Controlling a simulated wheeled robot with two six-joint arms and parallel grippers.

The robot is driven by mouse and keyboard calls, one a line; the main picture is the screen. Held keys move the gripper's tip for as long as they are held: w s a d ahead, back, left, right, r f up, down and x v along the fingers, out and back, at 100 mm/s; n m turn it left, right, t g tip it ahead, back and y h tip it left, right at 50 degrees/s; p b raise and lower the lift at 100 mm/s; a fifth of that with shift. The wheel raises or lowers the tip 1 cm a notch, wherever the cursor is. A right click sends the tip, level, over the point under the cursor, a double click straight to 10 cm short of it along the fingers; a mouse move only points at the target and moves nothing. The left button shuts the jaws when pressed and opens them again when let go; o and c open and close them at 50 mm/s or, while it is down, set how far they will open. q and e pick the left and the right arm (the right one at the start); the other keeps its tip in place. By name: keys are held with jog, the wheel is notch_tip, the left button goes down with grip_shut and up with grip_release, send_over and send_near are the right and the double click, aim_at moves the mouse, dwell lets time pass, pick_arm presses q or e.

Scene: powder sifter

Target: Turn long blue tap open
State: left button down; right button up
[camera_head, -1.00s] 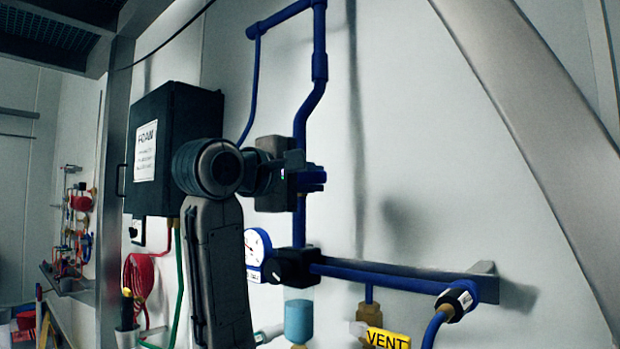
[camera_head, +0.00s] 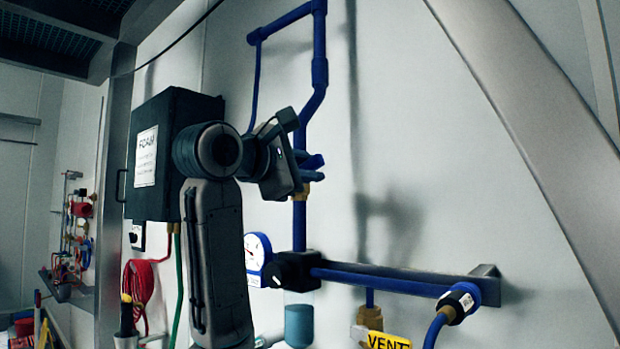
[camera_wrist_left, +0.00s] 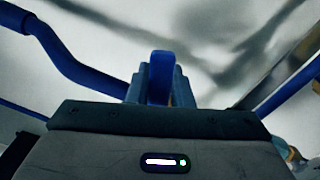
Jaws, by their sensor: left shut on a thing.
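The long blue tap handle (camera_head: 313,162) sits on the upright blue pipe, partly hidden by my left gripper. My left gripper (camera_head: 304,160) is shut on this handle and is tilted against the pipe. In the left wrist view the blue handle (camera_wrist_left: 160,76) stands up between the grey-blue fingers (camera_wrist_left: 157,88), just beyond the gripper body. A brass fitting (camera_head: 301,190) shows on the pipe just below the gripper. My right gripper is not in view.
A black FOAM box (camera_head: 172,150) hangs on the wall behind my left arm. Below the tap are a round gauge (camera_head: 257,256), a black knob (camera_head: 290,270), a horizontal blue pipe (camera_head: 380,282) and a yellow VENT tag (camera_head: 388,341). The wall right of the pipe is bare.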

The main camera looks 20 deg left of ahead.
pick_arm(q)
jog(key=shift+a+r+n, duration=0.25)
jog(key=shift+r+n, duration=0.1)
jog(key=shift+n, duration=0.45)
jog(key=shift+w+r+n+b, duration=0.1)
jog(key=shift+r+n+b, duration=0.1)
jog(key=shift+n+b, duration=0.15)
jog(key=shift+a, duration=0.1)
jog(key=c, duration=1.3)
grip_release()
